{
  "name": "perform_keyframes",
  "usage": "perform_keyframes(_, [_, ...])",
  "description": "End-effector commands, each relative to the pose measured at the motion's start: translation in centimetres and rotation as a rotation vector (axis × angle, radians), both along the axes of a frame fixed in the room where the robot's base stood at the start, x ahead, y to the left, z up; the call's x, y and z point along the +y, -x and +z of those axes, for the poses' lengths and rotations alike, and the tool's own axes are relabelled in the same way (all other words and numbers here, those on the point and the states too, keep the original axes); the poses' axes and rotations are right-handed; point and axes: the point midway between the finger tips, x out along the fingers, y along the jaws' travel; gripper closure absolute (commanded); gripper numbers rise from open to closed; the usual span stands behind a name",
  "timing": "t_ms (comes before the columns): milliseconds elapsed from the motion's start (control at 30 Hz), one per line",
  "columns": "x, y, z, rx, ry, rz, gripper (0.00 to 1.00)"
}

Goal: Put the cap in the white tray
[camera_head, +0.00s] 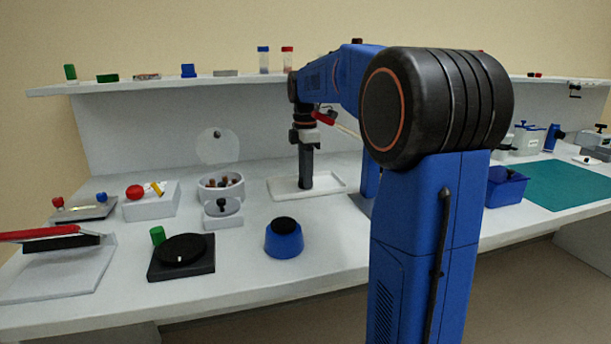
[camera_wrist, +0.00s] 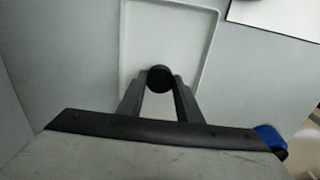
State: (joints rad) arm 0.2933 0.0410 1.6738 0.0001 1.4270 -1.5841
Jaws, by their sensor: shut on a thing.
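My gripper (camera_head: 306,182) points straight down over the white tray (camera_head: 278,188), with its tips low near the tray floor. In the wrist view my gripper (camera_wrist: 160,84) is shut on a small round black cap (camera_wrist: 159,77), held between the fingertips. The tray also shows in the wrist view (camera_wrist: 185,22), with the cap in front of its floor and inside its side rims. I cannot tell whether the cap touches the floor. In the head view the cap does not stand out from the dark fingers.
Left of the tray are a bowl of brown pieces (camera_head: 209,193), a small white stand (camera_head: 222,220) and a white box (camera_head: 150,207). In front are a blue holder with a black top (camera_head: 284,244) and a black dial plate (camera_head: 181,270). A shelf (camera_head: 220,82) runs behind.

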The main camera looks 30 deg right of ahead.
Motion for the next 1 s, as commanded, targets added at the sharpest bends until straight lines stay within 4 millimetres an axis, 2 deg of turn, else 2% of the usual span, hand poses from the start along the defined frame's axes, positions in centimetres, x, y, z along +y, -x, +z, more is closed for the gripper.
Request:
perform_keyframes(33, [0.0,0.0,-0.1,0.001,0.0,0.0,0.66])
perform_keyframes(100, [0.0,0.0,-0.1,0.0,0.0,0.0,0.49])
perform_keyframes(400, [0.0,0.0,0.0,0.0,0.0,0.0,0.49])
perform_keyframes(533, [0.0,-0.1,0.7,-0.002,0.001,0.0,0.49])
perform_keyframes(667, [0.0,-0.1,2.5,-0.003,0.001,0.0,0.49])
perform_keyframes(1000, [0.0,-0.1,9.0,-0.003,0.001,0.0,0.49])
